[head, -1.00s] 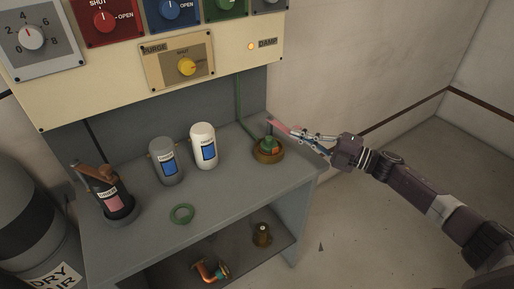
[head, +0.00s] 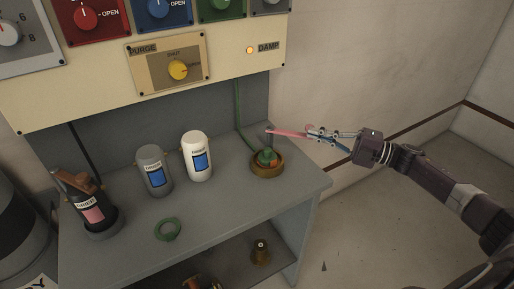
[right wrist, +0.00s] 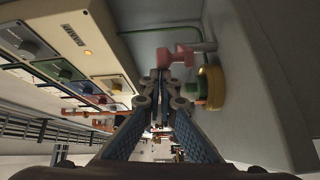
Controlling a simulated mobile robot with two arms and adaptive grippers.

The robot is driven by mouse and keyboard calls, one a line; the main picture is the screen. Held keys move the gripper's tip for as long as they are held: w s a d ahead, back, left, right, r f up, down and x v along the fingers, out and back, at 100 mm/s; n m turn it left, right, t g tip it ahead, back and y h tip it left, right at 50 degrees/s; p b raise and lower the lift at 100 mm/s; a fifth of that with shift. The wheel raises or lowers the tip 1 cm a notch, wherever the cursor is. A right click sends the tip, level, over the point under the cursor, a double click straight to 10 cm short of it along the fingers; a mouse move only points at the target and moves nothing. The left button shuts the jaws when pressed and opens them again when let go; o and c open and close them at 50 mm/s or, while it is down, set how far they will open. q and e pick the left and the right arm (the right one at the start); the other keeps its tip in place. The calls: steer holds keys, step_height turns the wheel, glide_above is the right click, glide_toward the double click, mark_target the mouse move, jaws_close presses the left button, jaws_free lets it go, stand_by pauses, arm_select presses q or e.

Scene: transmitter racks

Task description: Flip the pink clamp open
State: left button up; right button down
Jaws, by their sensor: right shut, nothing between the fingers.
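The pink clamp (head: 288,133) sticks out to the right, nearly level, above a brass ring base (head: 267,168) with a green fitting (head: 267,156) at the bench's right end. My right gripper (head: 312,132) is shut and empty, its tips at the clamp's free right end. In the right wrist view, the pink clamp (right wrist: 175,57) lies just beyond the shut fingertips (right wrist: 161,76), joined to a grey post. The brass ring (right wrist: 214,88) and green fitting (right wrist: 193,92) are to the right. Whether tips and clamp touch I cannot tell. My left gripper is out of view.
White (head: 197,156) and grey (head: 154,170) bottles, a green ring (head: 168,229) and a dark bottle (head: 92,206) in a holder stand on the bench. A control panel (head: 230,68) overhangs behind. Floor right of the bench is clear.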

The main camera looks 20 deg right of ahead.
steer(key=shift+w+d+r, duration=0.4)
steer(key=shift+d+r, duration=0.1)
steer(key=shift+d, duration=0.25)
steer(key=shift+r, duration=0.1)
steer(key=s+a+f+v, duration=0.1)
steer(key=v, duration=1)
steer(key=shift+s+d, duration=0.2)
steer(key=shift+f, duration=0.1)
stand_by(0.3)
